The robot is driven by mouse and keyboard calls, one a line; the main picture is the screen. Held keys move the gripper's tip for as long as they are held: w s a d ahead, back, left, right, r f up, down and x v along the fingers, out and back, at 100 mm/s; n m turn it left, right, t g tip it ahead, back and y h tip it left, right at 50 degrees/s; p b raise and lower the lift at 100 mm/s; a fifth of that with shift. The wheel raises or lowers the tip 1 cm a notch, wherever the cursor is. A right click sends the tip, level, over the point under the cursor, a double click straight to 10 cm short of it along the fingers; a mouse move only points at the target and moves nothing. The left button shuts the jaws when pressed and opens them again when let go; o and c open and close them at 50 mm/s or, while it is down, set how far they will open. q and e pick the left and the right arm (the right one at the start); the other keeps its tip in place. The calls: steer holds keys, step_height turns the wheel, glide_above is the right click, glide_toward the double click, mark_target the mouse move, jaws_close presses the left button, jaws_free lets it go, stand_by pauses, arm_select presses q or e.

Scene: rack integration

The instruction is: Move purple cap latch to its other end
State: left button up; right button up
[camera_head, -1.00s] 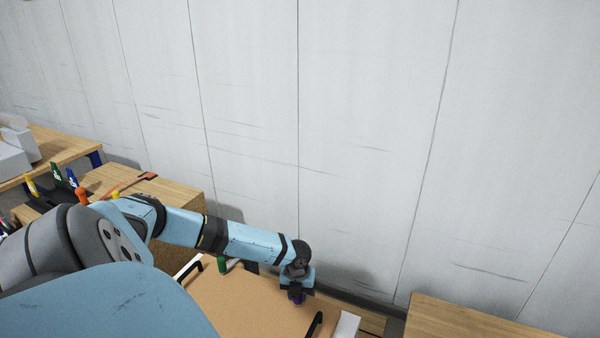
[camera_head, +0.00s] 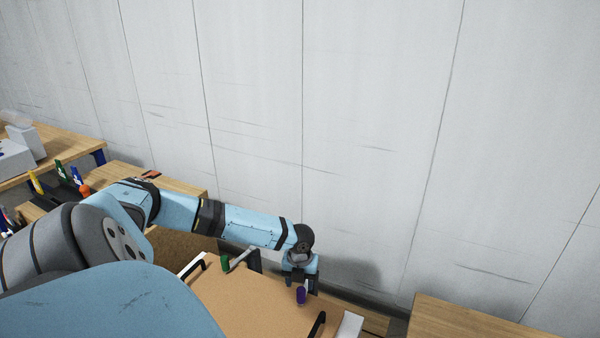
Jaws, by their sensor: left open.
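The purple cap latch (camera_head: 301,295) is at the far right part of the tan panel (camera_head: 245,300), standing out as a small purple cylinder. My left gripper (camera_head: 302,284) is just behind and above it, with dark fingers pointing down. It is open, and the purple cap shows clear in front of the fingers. Whether a finger touches it cannot be told. A green cap latch (camera_head: 225,263) with a grey bar is at the panel's far left part. My right gripper is not in view.
Black handles stand at the panel's left (camera_head: 196,263) and right (camera_head: 317,325) sides. A wooden table (camera_head: 480,318) is at the right. Coloured markers (camera_head: 60,172) stand in a dark holder at the left. A grey wall (camera_head: 370,120) rises behind.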

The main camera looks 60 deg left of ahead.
arm_select(q)
step_height(320, 180, up, 9)
steer(key=shift+f, duration=0.1)
stand_by(0.7)
steer(key=s+d+f+n+t+h+p, duration=0.15)
steer(key=d+f+n, duration=0.35)
steer(key=d, duration=0.7)
steer(key=s+d+f+n+t+h, duration=0.1)
steer(key=d+f+n+t+h, duration=0.15)
steer(key=d+f, duration=0.6)
steer(key=s+d+r+n+t, duration=0.1)
steer(key=s+d+n+t, duration=0.2)
steer(key=s+d+n, duration=0.2)
steer(key=s+d+r+n+t+p, duration=0.1)
steer(key=s+d+n+t, duration=0.3)
steer(key=d+n, duration=0.6)
steer(key=shift+s+r+n+y, duration=0.4)
steer(key=shift+s+r+n, duration=0.25)
steer(key=shift+r+n, duration=0.15)
steer(key=shift+d, duration=0.1)
